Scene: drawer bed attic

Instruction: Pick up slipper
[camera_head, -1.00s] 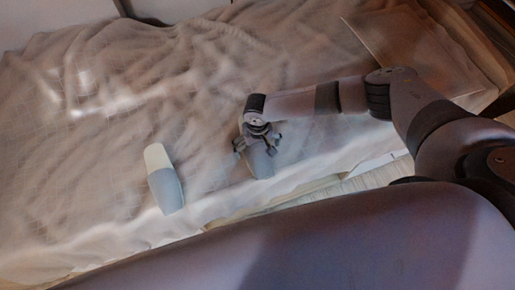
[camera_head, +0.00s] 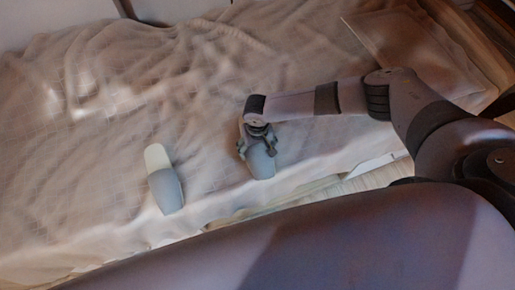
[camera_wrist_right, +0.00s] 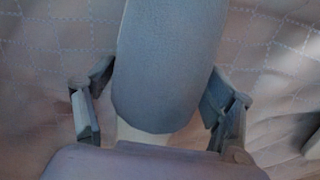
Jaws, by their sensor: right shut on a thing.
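Two grey slippers with pale insoles lie on the bed cover. One slipper (camera_head: 262,163) is at the bed's near side with my right gripper (camera_head: 257,146) shut on it from above, near its open end. In the right wrist view, the grey upper of this slipper (camera_wrist_right: 168,65) fills the middle, with fingers of the right gripper (camera_wrist_right: 158,95) on both sides. Part of its insole shows below the upper. The other slipper (camera_head: 166,190) lies apart to the left, untouched. My left gripper is not in view.
The bed (camera_head: 90,130) has a wrinkled, quilted light cover. The cover left of the slippers is clear.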

